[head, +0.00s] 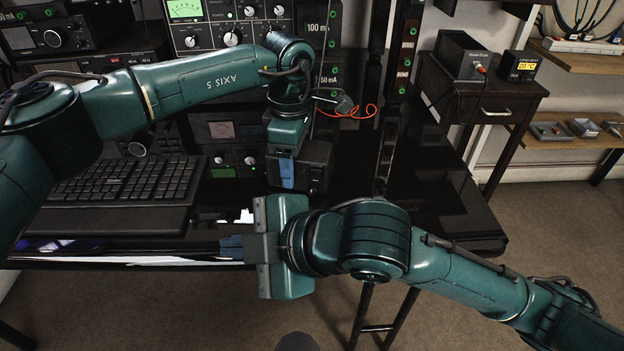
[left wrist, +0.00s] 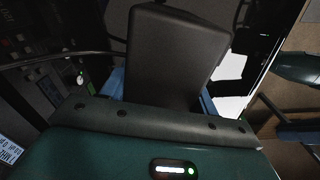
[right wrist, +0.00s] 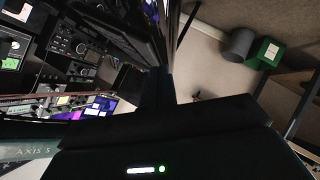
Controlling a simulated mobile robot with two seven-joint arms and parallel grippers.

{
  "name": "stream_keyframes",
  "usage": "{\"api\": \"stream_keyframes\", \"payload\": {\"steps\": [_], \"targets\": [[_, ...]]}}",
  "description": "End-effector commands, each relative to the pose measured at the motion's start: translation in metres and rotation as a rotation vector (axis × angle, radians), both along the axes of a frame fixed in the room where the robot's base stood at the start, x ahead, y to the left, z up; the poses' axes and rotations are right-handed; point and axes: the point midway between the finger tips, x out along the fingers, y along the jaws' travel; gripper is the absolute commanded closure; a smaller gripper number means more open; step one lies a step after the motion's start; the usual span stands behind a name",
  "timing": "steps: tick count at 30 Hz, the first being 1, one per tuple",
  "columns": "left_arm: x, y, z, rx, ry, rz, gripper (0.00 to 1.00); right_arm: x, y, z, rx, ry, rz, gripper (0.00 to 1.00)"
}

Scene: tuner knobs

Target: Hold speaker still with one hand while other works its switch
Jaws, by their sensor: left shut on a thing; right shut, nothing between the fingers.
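The speaker (head: 315,168) is a small dark box standing on the black desk near its front, right of the keyboard. My left gripper (head: 287,172) points down onto it from above, with a blue finger against the box. In the left wrist view the dark box (left wrist: 170,55) sits between the two blue fingers, which are shut on it. My right gripper (head: 232,247) is shut and empty at the desk's front edge, in front of and left of the speaker, pointing left and apart from it. I cannot make out the speaker's switch in any view.
A keyboard (head: 125,185) lies left of the speaker. Racks of radio gear (head: 230,30) stand behind it. A red coiled wire (head: 352,112) hangs behind my left wrist. A side table (head: 485,95) with small boxes stands at the right. The desk right of the speaker is clear.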

Motion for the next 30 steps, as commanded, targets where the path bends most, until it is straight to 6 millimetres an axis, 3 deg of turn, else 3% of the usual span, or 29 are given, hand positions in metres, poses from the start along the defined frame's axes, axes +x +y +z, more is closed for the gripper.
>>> {"api": "stream_keyframes", "payload": {"steps": [5, 10, 21, 30], "targets": [[0.0, 0.0, 0.0, 0.0, -0.001, 0.0, 0.63, -0.005, 0.01, 0.012, -0.252, -0.138, 0.165, 1.0], [0.0, 0.0, 0.0, 0.0, -0.001, 0.0, 0.63, -0.005, 0.003, 0.019, -0.532, -0.267, 0.297, 1.0], [0.0, 0.0, 0.0, 0.0, -0.001, 0.001, 0.63, 0.013, -0.047, 0.054, -1.2, -0.491, 0.467, 1.0], [0.0, 0.0, 0.0, 0.0, -0.001, 0.001, 0.63, 0.021, -0.073, 0.08, -1.463, -0.529, 0.487, 1.0]]}}
